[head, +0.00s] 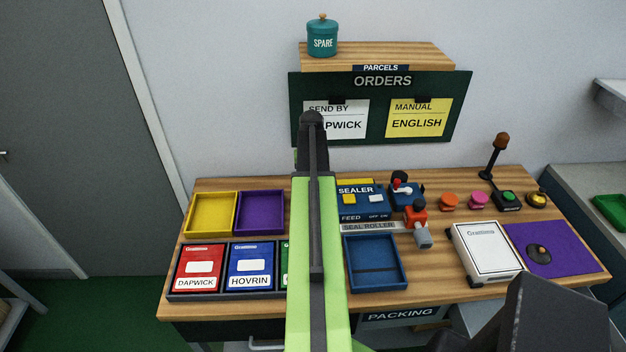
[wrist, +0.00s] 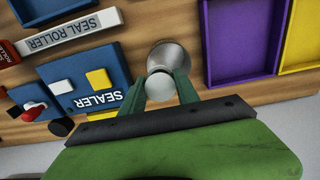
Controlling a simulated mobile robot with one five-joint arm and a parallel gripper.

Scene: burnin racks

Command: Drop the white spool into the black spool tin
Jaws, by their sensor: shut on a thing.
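In the head view my raised arm hides the gripper tips and the spool. I cannot make out a black spool tin in either view; my arm covers part of the bench.
The sealer (head: 362,199) and a blue tray (head: 376,263) stand right of my arm. Yellow (head: 211,232) and purple (head: 259,231) trays stand left, behind red (head: 199,251) and blue (head: 251,251) boxes. A teal SPARE tin (head: 322,41) sits on the upper shelf.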

